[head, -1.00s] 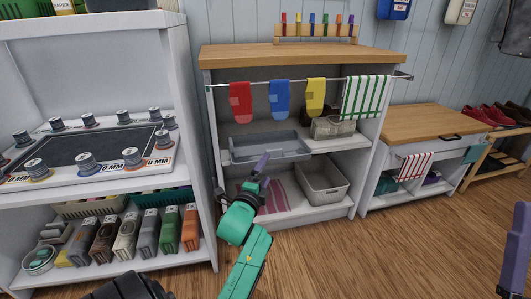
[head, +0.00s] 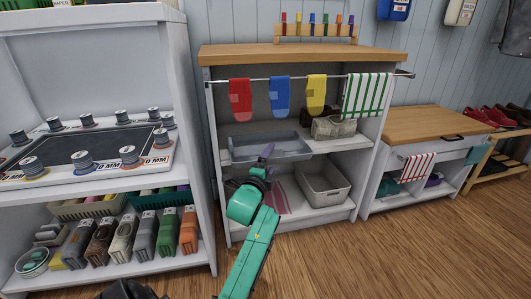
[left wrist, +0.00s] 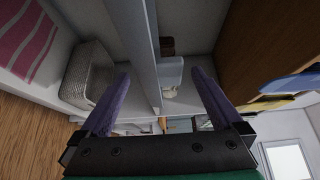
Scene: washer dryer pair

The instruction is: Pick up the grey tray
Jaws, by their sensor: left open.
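The grey tray (head: 290,152) is shallow and rectangular. It sits on the middle shelf of the wooden-topped cabinet, at the left, in the head view. My right gripper is out of view.
A rail with red, blue and yellow mitts and a green-striped towel (head: 366,95) hangs above the shelf. A beige bin (head: 333,128) stands right of the tray. A white basket (head: 324,190) and a pink striped cloth (head: 281,190) are on the lower shelf.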

